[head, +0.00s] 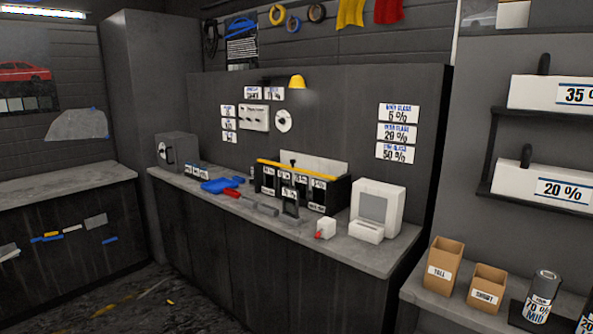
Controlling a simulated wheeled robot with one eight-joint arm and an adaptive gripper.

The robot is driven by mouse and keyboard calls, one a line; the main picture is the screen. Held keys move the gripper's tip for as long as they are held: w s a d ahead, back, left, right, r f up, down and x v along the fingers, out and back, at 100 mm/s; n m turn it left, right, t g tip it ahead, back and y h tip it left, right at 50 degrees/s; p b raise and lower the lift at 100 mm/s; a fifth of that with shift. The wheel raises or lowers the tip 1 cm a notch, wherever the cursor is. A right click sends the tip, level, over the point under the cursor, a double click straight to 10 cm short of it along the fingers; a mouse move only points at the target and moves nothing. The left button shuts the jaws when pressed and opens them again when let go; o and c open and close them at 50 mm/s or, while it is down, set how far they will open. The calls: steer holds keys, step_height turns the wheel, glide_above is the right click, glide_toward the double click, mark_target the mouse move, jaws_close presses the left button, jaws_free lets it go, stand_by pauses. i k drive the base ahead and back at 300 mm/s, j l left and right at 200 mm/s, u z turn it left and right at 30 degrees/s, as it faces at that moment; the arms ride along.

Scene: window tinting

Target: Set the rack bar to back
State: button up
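A black rack (330,195) with several white labels on its front stands on the grey counter, near its middle. A yellow bar (305,171) runs along the top of the rack, with a small dark knob (293,160) standing above it. I take this to be the rack bar; its set position cannot be read at this size. A white panel (325,166) rises behind it. My gripper is not in view.
Cardboard boxes (442,266) and rolls stand at right. Scraps litter the floor.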

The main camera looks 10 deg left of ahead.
mark_target(292, 161)
steer(key=i+j, duration=0.35)
steer(key=i+j+z, duration=0.1)
steer(key=i+j, duration=0.3)
steer(key=j, duration=0.15)
steer(key=i+j, duration=0.35)
steer(key=j, duration=0.15)
